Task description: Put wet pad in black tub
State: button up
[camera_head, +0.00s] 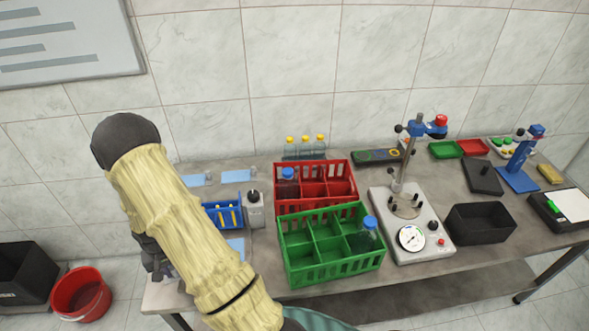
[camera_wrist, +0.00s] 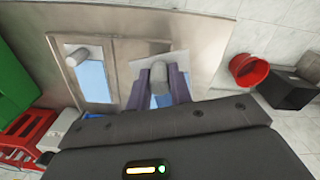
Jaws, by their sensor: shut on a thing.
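My gripper (camera_wrist: 158,85) is shut over the left end of the table in the wrist view. Between its dark fingers are a grey rounded piece (camera_wrist: 159,72) and a pale tilted sheet with blue below it, which I take as the wet pad (camera_wrist: 143,66); exactly where the fingers grip is unclear. In the head view my arm hides the gripper and the held thing. A black tub (camera_head: 480,222) stands open on the table, right of the gauge stand. Another black container (camera_head: 25,272) stands on the floor at far left and also shows in the wrist view (camera_wrist: 288,91).
A red bucket (camera_head: 82,293) stands on the floor beside the left black container. Light blue pads (camera_head: 238,176) lie on the table. A red crate (camera_head: 315,168), a green crate (camera_head: 292,273) and the gauge stand (camera_head: 437,240) fill the table's middle.

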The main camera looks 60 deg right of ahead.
jog(key=a+r+n+p, duration=0.4)
jog(key=a+n+p, duration=0.1)
jog(key=a, duration=0.4)
jog(key=shift+w+r+n, duration=0.35)
jog(key=shift+r+n, duration=0.05)
jog(key=shift+n, duration=0.4)
